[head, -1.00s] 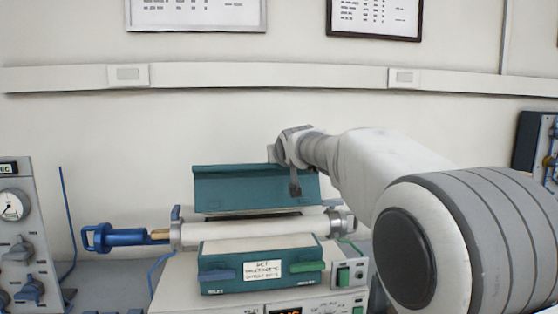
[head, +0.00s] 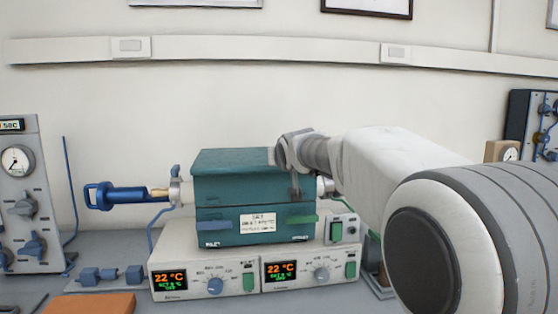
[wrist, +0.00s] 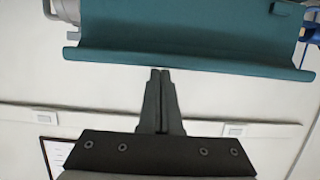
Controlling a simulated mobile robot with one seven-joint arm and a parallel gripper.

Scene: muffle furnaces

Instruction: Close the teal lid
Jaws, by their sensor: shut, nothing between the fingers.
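The teal lid (head: 235,176) is down on the teal furnace body (head: 218,229) in the head view, with only a thin dark seam between them. My gripper (head: 296,193) is at the lid's right front, its fingers pointing down in front of the lid's face. In the wrist view the lid (wrist: 190,35) fills the top, and my gripper (wrist: 160,72) is shut and empty, its tips close to the lid's edge. I cannot tell whether they touch it. The lid hides most of the pale tube.
A blue-handled rod (head: 125,195) sticks out left of the furnace. The control unit (head: 205,280) beneath shows 22 °C on two displays. A gauge panel (head: 25,200) stands at left, and an orange block (head: 100,304) lies in front.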

